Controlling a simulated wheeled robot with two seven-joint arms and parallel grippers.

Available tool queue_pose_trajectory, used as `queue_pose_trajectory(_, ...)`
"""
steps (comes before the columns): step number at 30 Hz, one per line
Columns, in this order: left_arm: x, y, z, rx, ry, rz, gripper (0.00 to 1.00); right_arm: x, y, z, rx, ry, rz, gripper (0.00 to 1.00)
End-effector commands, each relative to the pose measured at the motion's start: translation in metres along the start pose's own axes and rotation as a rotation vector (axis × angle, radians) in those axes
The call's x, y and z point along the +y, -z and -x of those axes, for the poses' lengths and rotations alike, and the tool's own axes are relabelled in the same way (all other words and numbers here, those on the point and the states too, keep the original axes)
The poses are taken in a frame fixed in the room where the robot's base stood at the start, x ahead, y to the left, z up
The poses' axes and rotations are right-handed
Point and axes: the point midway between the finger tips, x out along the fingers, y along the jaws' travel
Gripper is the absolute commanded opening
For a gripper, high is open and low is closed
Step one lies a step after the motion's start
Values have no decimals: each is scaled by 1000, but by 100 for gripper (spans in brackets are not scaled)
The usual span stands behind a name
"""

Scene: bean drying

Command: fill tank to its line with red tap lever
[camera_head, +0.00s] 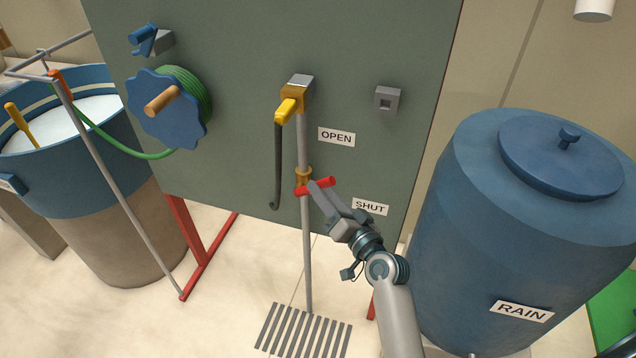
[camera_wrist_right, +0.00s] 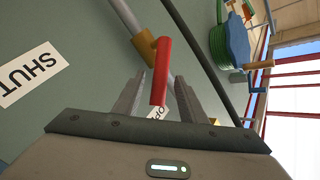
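The red tap lever (camera_head: 325,183) sticks out to the right from a brass valve (camera_head: 303,177) on a grey pipe. It lies nearly level, between the OPEN label (camera_head: 337,137) above and the SHUT label (camera_head: 370,207) below. My right gripper (camera_head: 318,190) is at the lever. In the right wrist view its two fingers (camera_wrist_right: 160,95) stand apart on either side of the red lever (camera_wrist_right: 164,68), with gaps visible. The blue-walled tank (camera_head: 70,190) at the left holds pale contents; I cannot make out its fill level against a line. My left gripper is out of view.
A green panel (camera_head: 240,150) carries a blue handwheel (camera_head: 165,110), a yellow-handled tap (camera_head: 287,108) and a grey square fitting (camera_head: 387,99). A blue RAIN barrel (camera_head: 480,240) stands close right of my arm. A floor grate (camera_head: 303,332) lies below the pipe.

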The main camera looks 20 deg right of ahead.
Motion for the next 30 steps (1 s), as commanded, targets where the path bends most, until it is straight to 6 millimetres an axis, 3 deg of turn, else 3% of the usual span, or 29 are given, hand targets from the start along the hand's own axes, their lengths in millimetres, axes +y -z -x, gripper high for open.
queue_pose_trajectory(3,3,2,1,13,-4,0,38,-1,1,-16,1,0,0,38)
queue_pose_trajectory(9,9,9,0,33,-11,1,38,0,0,-30,0,0,0,38)
queue_pose_trajectory(19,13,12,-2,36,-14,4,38,0,0,-32,0,0,1,38)
queue_pose_trajectory(20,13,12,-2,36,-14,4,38,0,0,-32,0,0,1,36)
queue_pose_trajectory(24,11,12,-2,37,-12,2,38,0,0,-32,0,0,1,2)
queue_pose_trajectory(30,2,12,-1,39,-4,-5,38,0,0,-32,0,0,1,0)
